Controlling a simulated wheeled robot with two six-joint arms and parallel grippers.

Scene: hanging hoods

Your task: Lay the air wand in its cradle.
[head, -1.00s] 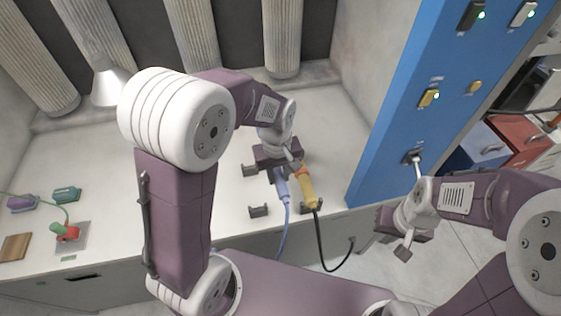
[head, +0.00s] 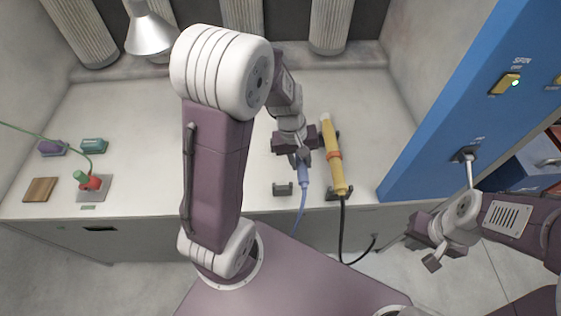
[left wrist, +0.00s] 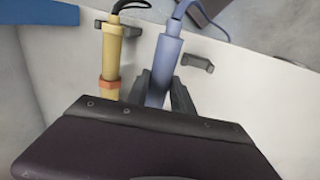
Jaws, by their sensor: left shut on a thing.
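A blue wand with a blue hose (head: 304,177), which I take to be the air wand, is gripped in my left gripper (head: 303,159). In the left wrist view the wand (left wrist: 167,56) runs between the two fingers of the left gripper (left wrist: 160,92). A dark cradle bracket (head: 283,188) stands on the counter just left of the wand; it also shows in the left wrist view (left wrist: 198,62), beside the wand and apart from it. Any rear bracket is hidden by my arm. My right gripper (head: 432,245) hangs empty at lower right; its opening is unclear.
A yellow tool (head: 333,155) with an orange ring and black cable lies close to the right of the wand. A blue panel (head: 455,110) rises at right. A red-and-green item on a plate (head: 88,182) and a wooden block (head: 40,189) sit far left on the counter.

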